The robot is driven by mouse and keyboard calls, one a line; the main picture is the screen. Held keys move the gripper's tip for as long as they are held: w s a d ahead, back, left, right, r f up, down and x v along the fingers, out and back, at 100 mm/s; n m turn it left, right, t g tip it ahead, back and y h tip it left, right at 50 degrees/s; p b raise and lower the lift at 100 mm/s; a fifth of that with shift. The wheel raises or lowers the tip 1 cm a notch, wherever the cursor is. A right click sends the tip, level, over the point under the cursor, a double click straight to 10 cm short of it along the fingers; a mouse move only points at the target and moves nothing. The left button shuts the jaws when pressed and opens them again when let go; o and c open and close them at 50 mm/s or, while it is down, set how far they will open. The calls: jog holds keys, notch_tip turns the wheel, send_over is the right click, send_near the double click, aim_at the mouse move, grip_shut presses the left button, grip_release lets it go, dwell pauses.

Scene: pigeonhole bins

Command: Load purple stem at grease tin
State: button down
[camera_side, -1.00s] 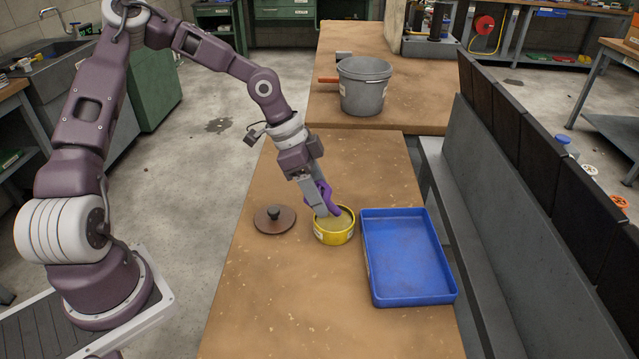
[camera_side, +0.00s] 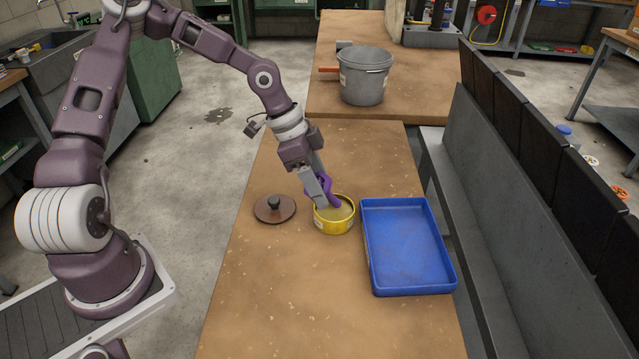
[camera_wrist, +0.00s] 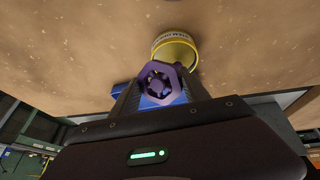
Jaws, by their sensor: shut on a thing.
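The grease tin (camera_side: 334,222) is a short yellow round tin, open at the top, with pale yellow grease inside. It stands on the brown bench and also shows in the wrist view (camera_wrist: 176,45). My gripper (camera_side: 323,198) is shut on the purple stem (camera_side: 330,193), which has a hexagonal head with a spoked hole in the wrist view (camera_wrist: 161,84). The stem tilts down, and its lower end is at the tin's opening. I cannot tell whether it touches the grease. My fingers hide part of the stem.
A brown round lid with a dark knob (camera_side: 274,208) lies left of the tin. An empty blue tray (camera_side: 408,290) sits close on its right. A grey bucket (camera_side: 364,80) stands on the far bench. Grey and black bins (camera_side: 545,150) line the right.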

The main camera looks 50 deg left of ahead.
jog(key=shift+f, duration=0.45)
dwell(1.1)
jog(key=shift+r, duration=3.55)
jog(key=shift+s+a+f+n+t, duration=0.2)
jog(key=shift+n+t, duration=0.1)
jog(key=shift+n, duration=0.5)
jog(key=n, duration=0.1)
jog(key=a+n+y, duration=0.1)
jog(key=n, duration=0.1)
jog(key=n+t+y, duration=0.1)
jog(key=shift+s+a+r+n, duration=0.1)
jog(key=shift+s+a+n, duration=0.15)
jog(key=shift+s+n, duration=0.05)
jog(key=n, duration=0.1)
jog(key=a+n+y, duration=0.1)
jog(key=shift+s+a+r+n+t, duration=0.1)
jog(key=shift+s+r+n+t, duration=0.05)
jog(key=shift+r+n+t, duration=0.2)
